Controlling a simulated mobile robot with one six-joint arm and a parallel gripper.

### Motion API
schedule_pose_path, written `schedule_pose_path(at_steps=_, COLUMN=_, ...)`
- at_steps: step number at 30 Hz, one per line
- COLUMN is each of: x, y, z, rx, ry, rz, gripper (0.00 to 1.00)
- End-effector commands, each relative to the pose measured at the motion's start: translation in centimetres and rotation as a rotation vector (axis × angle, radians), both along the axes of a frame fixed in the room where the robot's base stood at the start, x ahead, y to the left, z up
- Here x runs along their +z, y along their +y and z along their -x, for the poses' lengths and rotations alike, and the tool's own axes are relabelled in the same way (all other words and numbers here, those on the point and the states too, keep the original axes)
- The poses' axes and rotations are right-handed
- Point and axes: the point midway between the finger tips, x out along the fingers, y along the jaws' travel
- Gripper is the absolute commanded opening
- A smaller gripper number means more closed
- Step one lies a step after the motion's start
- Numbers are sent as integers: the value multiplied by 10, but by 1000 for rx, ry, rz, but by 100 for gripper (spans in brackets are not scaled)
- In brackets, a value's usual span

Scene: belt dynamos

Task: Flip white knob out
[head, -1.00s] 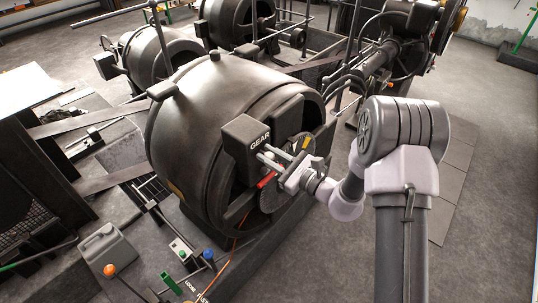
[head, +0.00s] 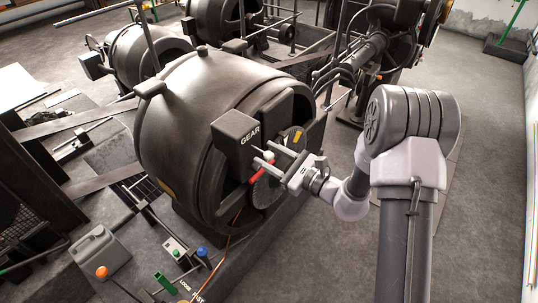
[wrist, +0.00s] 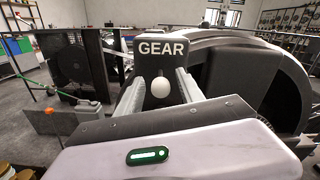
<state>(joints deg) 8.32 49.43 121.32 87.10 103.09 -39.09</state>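In the head view the knob (head: 269,156) is a small pale spot by that box (head: 236,132) on the dark dynamo (head: 185,120). My gripper (wrist: 160,80) is open, with one finger left and one right of the knob. A gap shows between each finger and the knob in the wrist view. In the head view my gripper (head: 258,157) reaches leftward to the box. Whether the fingertips touch the box is unclear.
A red lever (head: 262,171) and a dark toothed wheel (head: 268,188) lie just below my gripper. A grey canister (head: 100,250) and levers with green and blue tops (head: 202,253) stand at lower left. Open floor (head: 480,180) lies at right.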

Motion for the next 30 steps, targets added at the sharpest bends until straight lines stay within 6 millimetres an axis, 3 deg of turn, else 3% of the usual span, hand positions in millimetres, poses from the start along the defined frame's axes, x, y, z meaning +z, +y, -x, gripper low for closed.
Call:
schedule_pose_path(at_steps=5, x=0, y=-4, z=3, rx=-1, ry=0, rz=1, gripper=45)
schedule_pose_path(at_steps=8, x=1, y=-19, z=13, rx=-4, ry=1, rz=0, gripper=45)
schedule_pose_path(at_steps=18, x=2, y=-103, z=78, rx=-7, ry=2, rz=-1, gripper=45)
schedule_pose_path(at_steps=21, x=2, y=-121, z=93, rx=-5, ry=1, rz=-1, gripper=45)
schedule_pose_path(at_steps=30, x=0, y=-138, z=108, rx=0, ry=0, rz=0, gripper=45)
